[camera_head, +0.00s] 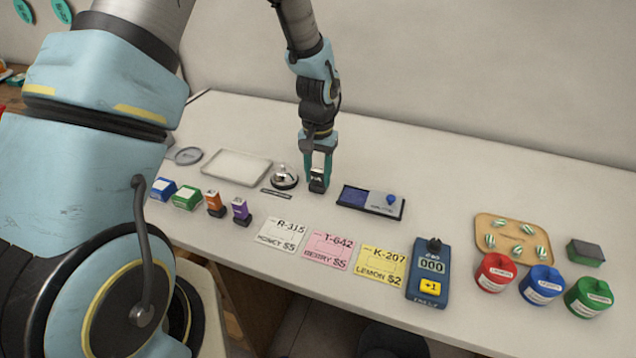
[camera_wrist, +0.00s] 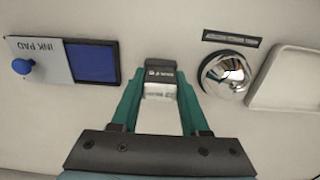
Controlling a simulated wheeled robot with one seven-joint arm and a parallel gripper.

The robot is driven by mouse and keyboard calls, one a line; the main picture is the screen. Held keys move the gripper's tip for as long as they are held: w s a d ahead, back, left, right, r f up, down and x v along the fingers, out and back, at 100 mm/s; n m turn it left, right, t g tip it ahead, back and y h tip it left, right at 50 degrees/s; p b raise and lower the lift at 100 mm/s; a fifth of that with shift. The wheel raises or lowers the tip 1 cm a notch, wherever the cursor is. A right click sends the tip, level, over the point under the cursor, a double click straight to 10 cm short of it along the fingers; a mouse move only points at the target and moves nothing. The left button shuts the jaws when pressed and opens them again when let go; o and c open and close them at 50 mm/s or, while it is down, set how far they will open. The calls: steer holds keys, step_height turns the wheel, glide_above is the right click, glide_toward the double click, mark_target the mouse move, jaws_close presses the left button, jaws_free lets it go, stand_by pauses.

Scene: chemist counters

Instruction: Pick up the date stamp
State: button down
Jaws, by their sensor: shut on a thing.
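The date stamp (camera_head: 317,182) is a small dark block with a light label, between the teal fingers of my gripper (camera_head: 318,168). In the wrist view the stamp (camera_wrist: 161,74) shows between the two fingertips (camera_wrist: 160,92), its dark top and a pale part visible. My gripper is shut on it. The stamp is upright, at or just above the counter; I cannot tell if it touches. Its underside is hidden.
A bell (camera_head: 285,177) stands close on the left, with a white tray (camera_head: 236,168) beyond it. An ink pad (camera_head: 371,201) lies close on the right. Orange (camera_head: 214,203) and purple (camera_head: 240,211) stamps, price cards (camera_head: 327,249) and a counter device (camera_head: 428,280) lie nearer the front.

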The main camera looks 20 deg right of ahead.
mark_target(318, 168)
steer(key=shift+r, duration=0.15)
step_height(318, 168, up, 10)
steer(key=b, duration=0.3)
steer(key=c, duration=0.9)
jaws_free()
steer(key=shift+c, duration=0.2)
steer(key=c, duration=0.6)
steer(key=o, duration=0.6)
steer(key=shift+c, duration=0.2)
steer(key=c, duration=0.5)
steer(key=s+d+f+p, duration=0.2)
steer(key=s+d+p, duration=0.3)
steer(key=s+d, duration=0.2)
steer(key=shift+w+d+f+b, duration=0.1)
steer(key=shift+w+f+b, duration=0.05)
steer(key=shift+f+b, duration=2.5)
